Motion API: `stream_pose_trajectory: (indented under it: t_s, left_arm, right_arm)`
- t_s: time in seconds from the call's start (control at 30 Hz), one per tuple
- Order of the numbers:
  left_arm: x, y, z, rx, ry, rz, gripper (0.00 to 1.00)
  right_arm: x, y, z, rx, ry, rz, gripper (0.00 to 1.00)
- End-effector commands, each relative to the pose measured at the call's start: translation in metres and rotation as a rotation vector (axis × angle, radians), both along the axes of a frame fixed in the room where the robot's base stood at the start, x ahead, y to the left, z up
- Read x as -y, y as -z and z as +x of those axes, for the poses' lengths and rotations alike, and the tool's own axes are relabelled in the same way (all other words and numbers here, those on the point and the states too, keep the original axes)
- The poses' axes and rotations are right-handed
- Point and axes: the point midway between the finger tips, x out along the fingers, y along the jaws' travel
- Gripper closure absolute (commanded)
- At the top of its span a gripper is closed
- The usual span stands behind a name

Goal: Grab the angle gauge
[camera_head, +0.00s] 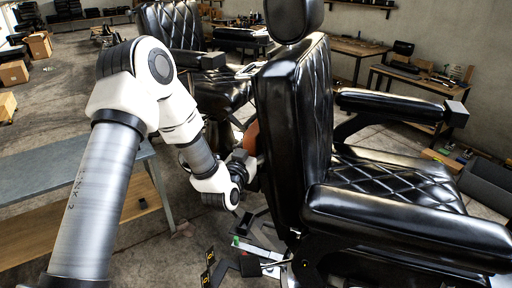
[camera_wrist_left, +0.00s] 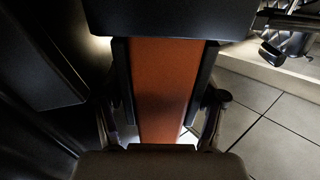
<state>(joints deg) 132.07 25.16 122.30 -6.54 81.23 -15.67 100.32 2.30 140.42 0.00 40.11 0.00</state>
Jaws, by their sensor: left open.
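No angle gauge can be told for sure. A silver bar with a green part (camera_head: 258,250) lies low beside the black barber chair (camera_head: 292,130) in the head view; I cannot tell whether it is the gauge. My left gripper (camera_head: 242,165) is at the left side of the chair's back, partly hidden. In the left wrist view its open fingers (camera_wrist_left: 163,105) stand on either side of an orange-brown panel (camera_wrist_left: 165,75), and I cannot tell whether they touch it. An orange-brown patch (camera_head: 251,138) also shows by the chair back in the head view. My right gripper is not in view.
Black parts with yellow marks (camera_head: 208,268) sit low by the chair. A grey-topped bench (camera_head: 40,178) stands at the left. A second black chair (camera_head: 172,25) is behind. Workbenches (camera_head: 410,82) line the right wall. Tiled floor (camera_wrist_left: 265,120) is clear at right in the wrist view.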

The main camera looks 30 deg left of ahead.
Motion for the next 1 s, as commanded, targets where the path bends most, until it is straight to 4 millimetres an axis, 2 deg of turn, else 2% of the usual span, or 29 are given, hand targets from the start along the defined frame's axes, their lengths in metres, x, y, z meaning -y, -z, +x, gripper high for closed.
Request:
stream_pose_trajectory:
  t_s: [0.1,0.27,0.3,0.5,0.83,1.0]
  left_arm:
    - [-0.002,0.000,0.012,-0.001,0.000,0.002,0.29]
    - [-0.003,0.001,0.013,-0.001,0.000,0.000,0.29]
    - [-0.003,0.001,0.012,-0.001,0.000,0.000,0.33]
    - [-0.003,0.001,0.012,-0.001,0.000,0.000,1.00]
    - [-0.003,0.000,0.012,0.001,0.000,0.000,1.00]
    - [-0.007,-0.005,0.010,0.004,-0.001,-0.002,1.00]
  right_arm:
    - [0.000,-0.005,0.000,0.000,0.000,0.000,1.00]
    - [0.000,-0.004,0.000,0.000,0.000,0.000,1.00]
    - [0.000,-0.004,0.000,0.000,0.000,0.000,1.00]
    - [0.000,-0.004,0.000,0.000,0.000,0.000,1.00]
    - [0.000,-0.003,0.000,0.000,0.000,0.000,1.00]
    - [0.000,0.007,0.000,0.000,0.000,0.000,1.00]
